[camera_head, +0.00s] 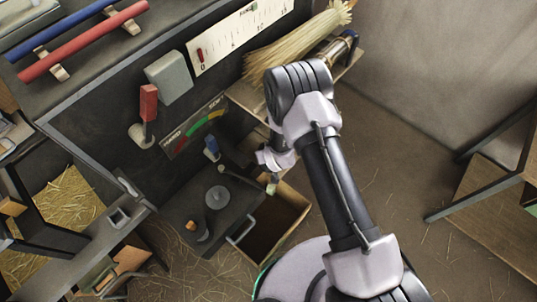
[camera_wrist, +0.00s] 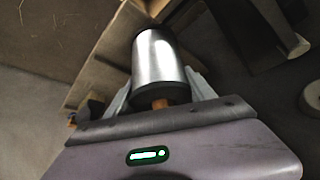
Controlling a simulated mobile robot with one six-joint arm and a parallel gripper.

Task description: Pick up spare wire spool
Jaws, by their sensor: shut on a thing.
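In the wrist view a silver cylindrical spool (camera_wrist: 155,58) with dark end rims sits between the two pale fingers of my gripper (camera_wrist: 160,88). The fingers are shut on its sides, and a copper-brown stub shows at its near end. In the head view my wrist (camera_head: 277,158) is above the open wooden drawer (camera_head: 290,205). The spool cannot be made out there, and the fingers are too small or hidden to tell.
A grey box top with a round disc (camera_head: 218,197) lies left of the drawer. A straw broom (camera_head: 295,48) and a metal-ended cylinder (camera_head: 345,42) lie on the shelf above. A wooden table (camera_head: 490,205) stands at the right. Straw-strewn floor between is clear.

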